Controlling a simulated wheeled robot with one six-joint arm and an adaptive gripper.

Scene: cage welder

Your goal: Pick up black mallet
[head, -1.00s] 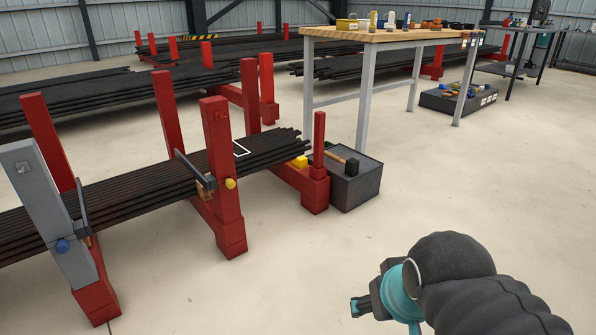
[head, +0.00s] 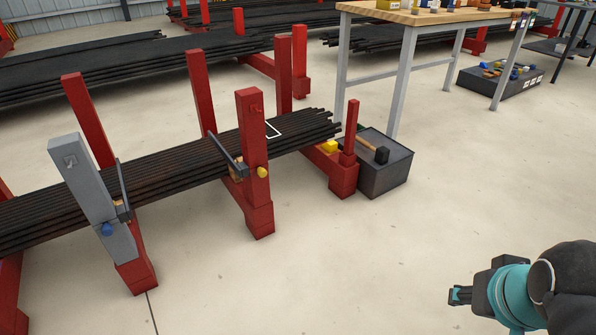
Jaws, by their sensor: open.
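The black mallet (head: 381,155) has a black head and a light wooden handle. My gripper (head: 457,295) is open and empty at the lower right, well apart from the mallet, over bare floor.
A red rack post (head: 351,130) stands just left of the box. A bundle of dark bars (head: 180,172) lies across the red rack. A wooden-topped workbench (head: 430,14) stands behind the box. The floor (head: 330,265) in front is clear.

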